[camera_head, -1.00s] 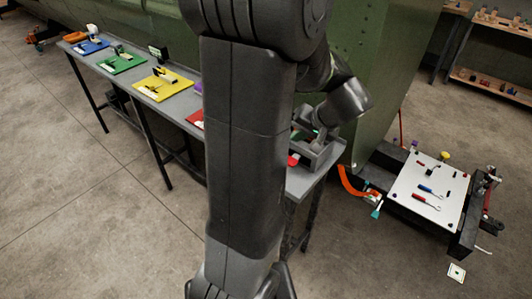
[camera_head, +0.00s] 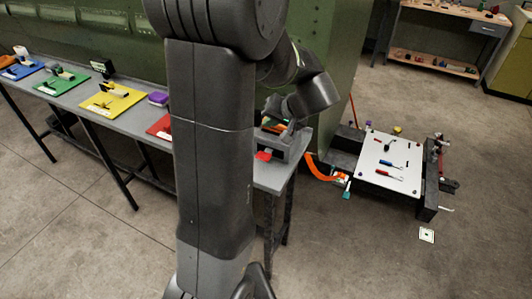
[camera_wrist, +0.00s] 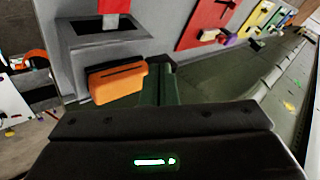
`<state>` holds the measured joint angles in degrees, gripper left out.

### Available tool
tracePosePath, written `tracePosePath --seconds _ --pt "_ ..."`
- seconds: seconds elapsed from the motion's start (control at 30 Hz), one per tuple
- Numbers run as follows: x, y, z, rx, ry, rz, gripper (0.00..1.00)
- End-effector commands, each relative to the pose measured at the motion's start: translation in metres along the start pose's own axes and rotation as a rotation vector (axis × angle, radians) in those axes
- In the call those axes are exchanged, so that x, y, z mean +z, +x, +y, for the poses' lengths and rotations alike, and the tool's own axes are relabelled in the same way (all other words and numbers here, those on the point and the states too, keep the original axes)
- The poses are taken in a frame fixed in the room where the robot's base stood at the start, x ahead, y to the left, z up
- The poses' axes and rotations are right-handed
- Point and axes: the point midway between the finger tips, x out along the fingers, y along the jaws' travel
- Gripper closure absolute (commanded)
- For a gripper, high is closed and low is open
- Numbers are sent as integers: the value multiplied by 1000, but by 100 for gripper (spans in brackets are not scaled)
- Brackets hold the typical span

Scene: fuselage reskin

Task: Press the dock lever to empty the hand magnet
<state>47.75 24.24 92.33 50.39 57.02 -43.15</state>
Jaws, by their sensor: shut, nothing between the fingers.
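The grey dock (camera_head: 284,143) stands at the right end of the long table, and it fills the upper left of the wrist view (camera_wrist: 65,70). A red piece, seemingly the dock lever (camera_head: 264,156), sticks out on the dock's near side; part of it shows at the top of the wrist view (camera_wrist: 115,5). An orange block with a dark slot (camera_wrist: 117,83) sits against the dock; I cannot tell whether it is the hand magnet. My gripper (camera_wrist: 160,80) is shut and empty beside the orange block; contact is unclear. In the head view my arm hides much of the dock.
Red (camera_head: 160,127), yellow (camera_head: 112,99), green (camera_head: 62,82) and blue (camera_head: 22,69) boards lie along the table.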

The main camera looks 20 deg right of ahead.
Motion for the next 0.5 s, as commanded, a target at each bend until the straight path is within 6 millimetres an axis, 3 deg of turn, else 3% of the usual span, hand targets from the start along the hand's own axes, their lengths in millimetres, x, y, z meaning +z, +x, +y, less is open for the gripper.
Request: tracePosePath --seconds 0.5 --pt "36 49 36 0 0 0 100"
